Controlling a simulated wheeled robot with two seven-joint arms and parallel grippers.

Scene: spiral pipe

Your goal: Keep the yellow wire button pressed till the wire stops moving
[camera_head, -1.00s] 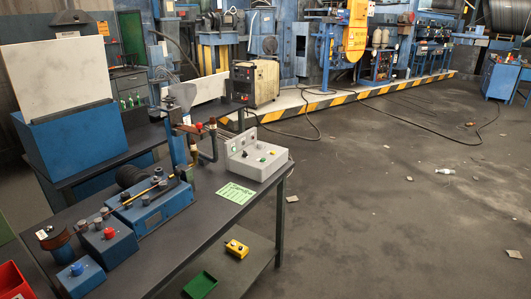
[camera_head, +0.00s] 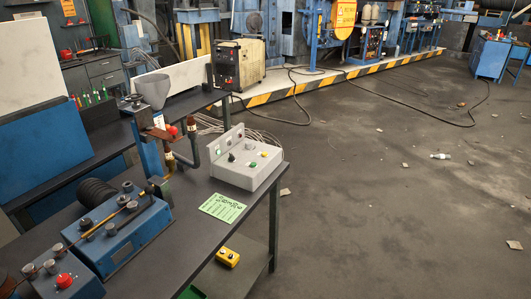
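A grey control box (camera_head: 235,178) with a sloped panel sits at the right end of the dark workbench. Several small knobs and buttons are on it, including a small yellow button (camera_head: 264,154) at its right side. Whether the wire moves cannot be told. Neither of my grippers is in view, and nothing is seen touching the button.
The workbench (camera_head: 190,238) has a green label sheet (camera_head: 222,208) in front of the control box. A yellow button box (camera_head: 228,257) lies on the lower shelf. A funnel stand (camera_head: 150,90) rises behind. The floor (camera_head: 390,210) to the right is mostly open, with scattered debris.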

